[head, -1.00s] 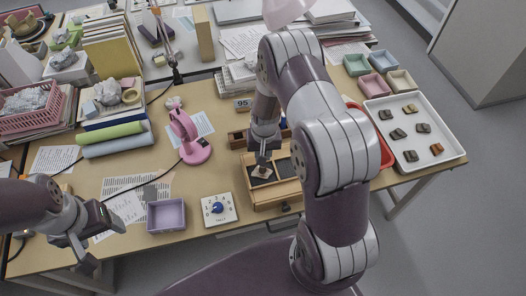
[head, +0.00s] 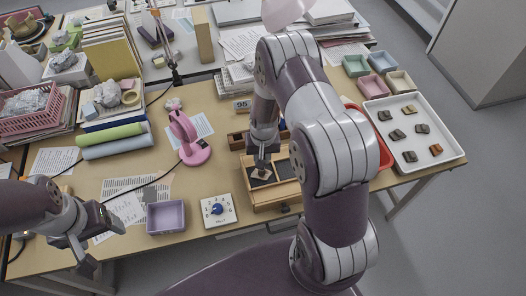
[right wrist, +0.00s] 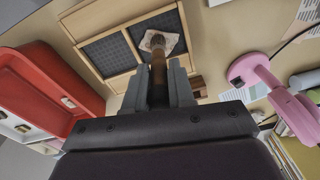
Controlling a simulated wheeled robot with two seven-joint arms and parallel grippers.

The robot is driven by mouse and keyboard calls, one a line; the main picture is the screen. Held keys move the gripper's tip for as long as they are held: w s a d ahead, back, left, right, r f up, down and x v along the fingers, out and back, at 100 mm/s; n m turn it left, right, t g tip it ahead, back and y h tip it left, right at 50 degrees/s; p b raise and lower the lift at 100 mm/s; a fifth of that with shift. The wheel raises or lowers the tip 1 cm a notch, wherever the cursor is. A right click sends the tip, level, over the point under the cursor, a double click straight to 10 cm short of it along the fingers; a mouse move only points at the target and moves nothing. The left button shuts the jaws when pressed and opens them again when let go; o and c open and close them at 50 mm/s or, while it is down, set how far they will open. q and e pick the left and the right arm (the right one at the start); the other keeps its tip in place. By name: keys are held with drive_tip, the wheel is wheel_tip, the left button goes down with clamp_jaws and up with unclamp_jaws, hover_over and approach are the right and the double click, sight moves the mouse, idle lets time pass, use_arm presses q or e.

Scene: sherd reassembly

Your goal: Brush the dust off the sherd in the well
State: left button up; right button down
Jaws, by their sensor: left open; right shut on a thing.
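A wooden tray (head: 283,202) with dark lined wells stands at the front middle of the table. A pale sherd (head: 260,173) lies in one well; it also shows in the right wrist view (right wrist: 171,40), partly hidden by the brush. My right gripper (head: 261,160) is above that well, shut on a brush (right wrist: 158,78) with a brown handle. The brush head overlaps the sherd in the right wrist view; I cannot tell whether it touches. My left gripper (head: 97,240) is open and empty near the table's front left edge.
A pink magnifier lamp (head: 189,140) stands left of the tray. A purple box (head: 166,217) and a white dial panel (head: 218,210) sit in front. A red tray (right wrist: 45,90) and a white tray (head: 447,153) with several sherds are to the right.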

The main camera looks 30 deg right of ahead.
drive_tip(key=shift+w+d, duration=0.3)
drive_tip(key=shift+d, duration=0.05)
drive_tip(key=shift+s+a, duration=0.25)
drive_tip(key=shift+a, duration=0.05)
drive_tip(key=shift+w+d, duration=0.15)
drive_tip(key=shift+s+a, duration=0.25)
drive_tip(key=shift+r, duration=0.1)
